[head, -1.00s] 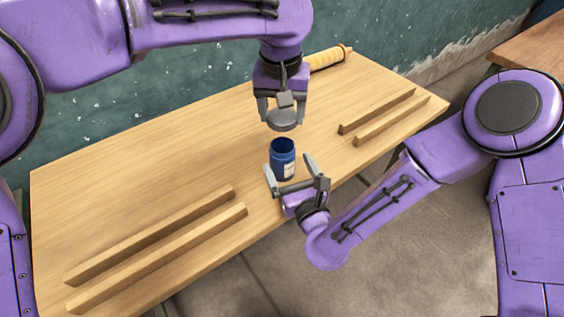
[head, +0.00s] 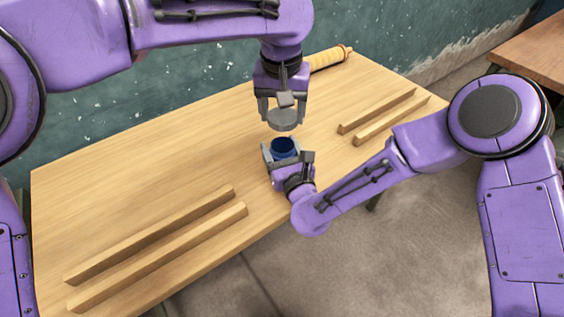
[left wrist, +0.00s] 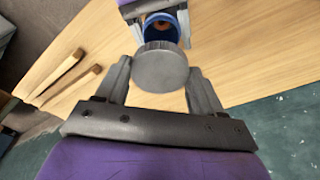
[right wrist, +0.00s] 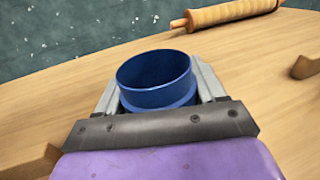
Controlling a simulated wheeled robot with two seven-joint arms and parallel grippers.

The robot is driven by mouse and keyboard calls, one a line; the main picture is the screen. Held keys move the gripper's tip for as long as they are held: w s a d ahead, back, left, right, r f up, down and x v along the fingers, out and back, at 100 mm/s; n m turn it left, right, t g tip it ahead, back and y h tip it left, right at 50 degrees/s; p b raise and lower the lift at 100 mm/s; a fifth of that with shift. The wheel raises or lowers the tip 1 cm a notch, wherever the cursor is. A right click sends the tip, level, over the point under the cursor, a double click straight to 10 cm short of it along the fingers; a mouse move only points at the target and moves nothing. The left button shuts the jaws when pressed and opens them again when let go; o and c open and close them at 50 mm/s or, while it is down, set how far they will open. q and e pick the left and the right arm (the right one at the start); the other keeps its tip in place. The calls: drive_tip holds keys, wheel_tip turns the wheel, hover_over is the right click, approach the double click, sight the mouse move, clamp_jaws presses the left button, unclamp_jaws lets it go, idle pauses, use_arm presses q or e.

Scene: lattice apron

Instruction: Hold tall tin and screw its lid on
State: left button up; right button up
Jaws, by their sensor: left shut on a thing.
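The tall tin (head: 282,149) is blue, open at the top and upright on the table. Its blue rim and open mouth show in the right wrist view (right wrist: 158,72). Inside the tin something orange-brown shows in the left wrist view.
Two wooden rails (head: 160,240) lie at the front left of the table (head: 130,165), and two shorter ones (head: 385,117) at the right. A rolling-pin-like wooden roller (right wrist: 235,13) lies at the back edge. The table's left middle is clear.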

use_arm(q)
hover_over(282, 139)
drive_tip(key=s, duration=0.3)
drive_tip(key=shift+w+f, duration=0.1)
drive_tip(key=shift+f, duration=2.4)
drive_tip(key=shift+f, duration=0.1)
drive_tip(key=shift+f, duration=0.8)
drive_tip(key=shift+f, duration=0.5)
drive_tip(key=o, duration=1)
